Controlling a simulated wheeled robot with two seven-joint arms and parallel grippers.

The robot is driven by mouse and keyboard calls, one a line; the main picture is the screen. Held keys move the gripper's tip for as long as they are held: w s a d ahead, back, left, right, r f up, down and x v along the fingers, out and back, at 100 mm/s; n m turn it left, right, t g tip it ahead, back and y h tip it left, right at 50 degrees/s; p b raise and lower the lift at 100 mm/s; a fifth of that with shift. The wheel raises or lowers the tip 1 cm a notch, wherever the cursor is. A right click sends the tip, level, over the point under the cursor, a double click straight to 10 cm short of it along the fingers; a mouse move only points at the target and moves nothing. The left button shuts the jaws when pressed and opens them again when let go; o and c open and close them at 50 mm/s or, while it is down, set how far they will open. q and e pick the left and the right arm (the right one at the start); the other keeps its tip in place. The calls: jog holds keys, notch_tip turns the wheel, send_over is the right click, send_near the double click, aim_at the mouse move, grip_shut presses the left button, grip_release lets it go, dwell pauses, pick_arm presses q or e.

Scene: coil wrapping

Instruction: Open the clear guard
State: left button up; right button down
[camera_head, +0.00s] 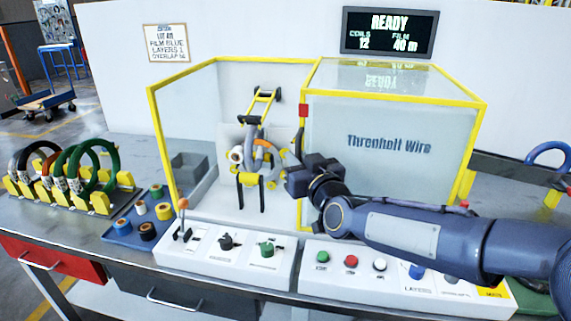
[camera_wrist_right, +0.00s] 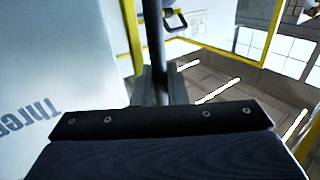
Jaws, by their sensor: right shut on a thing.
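The clear guard (camera_head: 390,180) is a yellow-edged panel lettered "Threnholt Wire". It stands in front of the right half of the yellow-framed enclosure. The left half of the front looks uncovered, with the wrapping mechanism (camera_head: 258,155) visible there. My right gripper (camera_head: 291,178) is at the guard's left edge. It is shut on a dark upright handle bar (camera_wrist_right: 153,40), which runs between the fingers (camera_wrist_right: 156,88) in the right wrist view. The lettered panel also shows at left in that view (camera_wrist_right: 50,70). My left gripper is out of view.
Control boxes (camera_head: 225,271) with levers and buttons line the bench front. A blue tray (camera_head: 130,238) of small rolls and a rack of coils (camera_head: 112,205) stand at left. A screen (camera_head: 388,32) above reads READY. My right forearm crosses over the right control box.

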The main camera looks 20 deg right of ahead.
jog(key=shift+s+d, duration=0.1)
jog(key=c, duration=1.8)
grip_release()
jog(key=s, duration=0.7)
jog(key=shift+s, duration=0.4)
